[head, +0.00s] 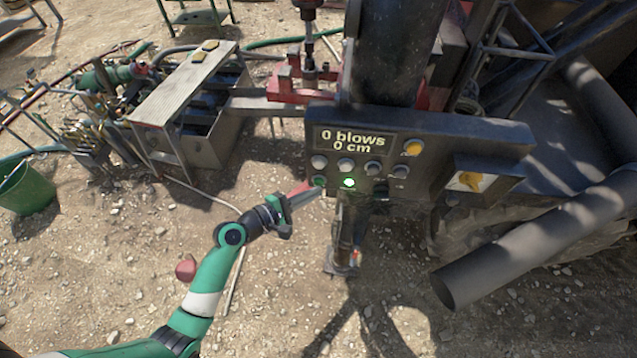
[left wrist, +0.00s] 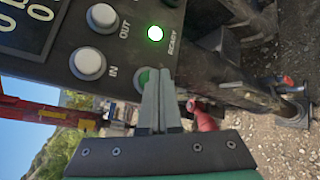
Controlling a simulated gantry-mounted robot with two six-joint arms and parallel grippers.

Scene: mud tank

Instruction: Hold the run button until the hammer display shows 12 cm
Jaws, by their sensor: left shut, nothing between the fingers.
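The control panel (head: 420,152) carries the hammer display (head: 352,140), which reads "0 blows" and "0 cm". A green button (head: 319,181) sits at the panel's lower left, and a lit green lamp (head: 349,183) is to its right. In the left wrist view the lamp (left wrist: 155,33) is labelled READY. My left gripper (head: 318,189) is shut and empty, its fingertips at the green button. In the left wrist view its fingers (left wrist: 159,75) partly cover the green button (left wrist: 142,78); I cannot tell whether they touch it. My right gripper is not in view.
Grey buttons (head: 346,165) sit just above the green one, with IN and OUT labels in the left wrist view. A large pipe (head: 540,240) juts out at lower right. Gravel ground lies below.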

